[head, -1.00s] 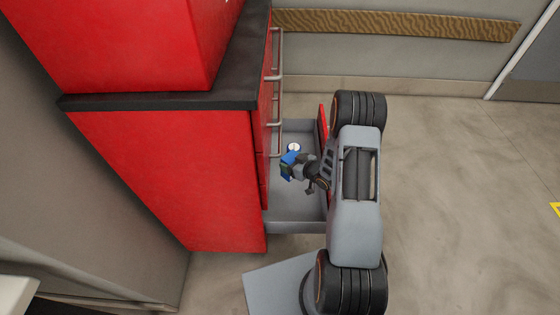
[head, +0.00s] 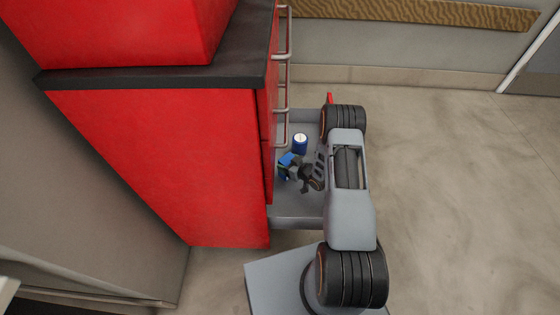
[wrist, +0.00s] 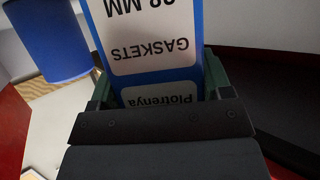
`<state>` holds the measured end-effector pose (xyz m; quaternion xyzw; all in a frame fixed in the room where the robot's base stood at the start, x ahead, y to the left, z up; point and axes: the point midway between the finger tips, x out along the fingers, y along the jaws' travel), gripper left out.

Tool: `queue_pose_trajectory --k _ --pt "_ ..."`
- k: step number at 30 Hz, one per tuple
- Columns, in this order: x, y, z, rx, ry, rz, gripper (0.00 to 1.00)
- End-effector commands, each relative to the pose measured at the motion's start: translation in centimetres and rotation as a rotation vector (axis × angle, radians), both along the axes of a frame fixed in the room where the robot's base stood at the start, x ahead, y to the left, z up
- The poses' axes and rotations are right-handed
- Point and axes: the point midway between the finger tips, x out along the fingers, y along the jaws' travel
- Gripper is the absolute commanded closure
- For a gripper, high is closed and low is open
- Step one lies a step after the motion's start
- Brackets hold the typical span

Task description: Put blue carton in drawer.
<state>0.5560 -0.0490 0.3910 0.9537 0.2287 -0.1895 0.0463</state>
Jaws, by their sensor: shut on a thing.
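The blue carton (wrist: 155,50) has a white label reading "GASKETS" and fills the middle of the wrist view. My gripper (wrist: 155,98) is shut on it, with a finger on each side. In the head view the carton (head: 286,160) shows as a small blue block at the tip of my gripper (head: 290,172), over the open drawer. The open grey drawer (head: 295,212) extends from the red cabinet. I cannot tell whether the carton touches the drawer floor. My arm hides the drawer's right side.
A blue cylinder with a pale top (head: 300,143) stands in the drawer just behind the carton. The red cabinet (head: 170,160) with its dark top and metal handles (head: 284,75) borders the drawer on the left. Open floor (head: 450,200) lies to the right.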

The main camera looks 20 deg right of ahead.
Motion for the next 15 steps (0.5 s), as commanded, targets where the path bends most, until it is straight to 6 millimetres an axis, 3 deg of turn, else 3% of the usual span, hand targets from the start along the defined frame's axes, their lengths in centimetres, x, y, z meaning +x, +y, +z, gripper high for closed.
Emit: queue_pose_trajectory --k 9,15 --pt "1.5 0.7 0.0 0.000 -0.001 0.000 0.54" --pt "4.0 2.1 -0.1 -0.001 -0.004 0.002 0.54"
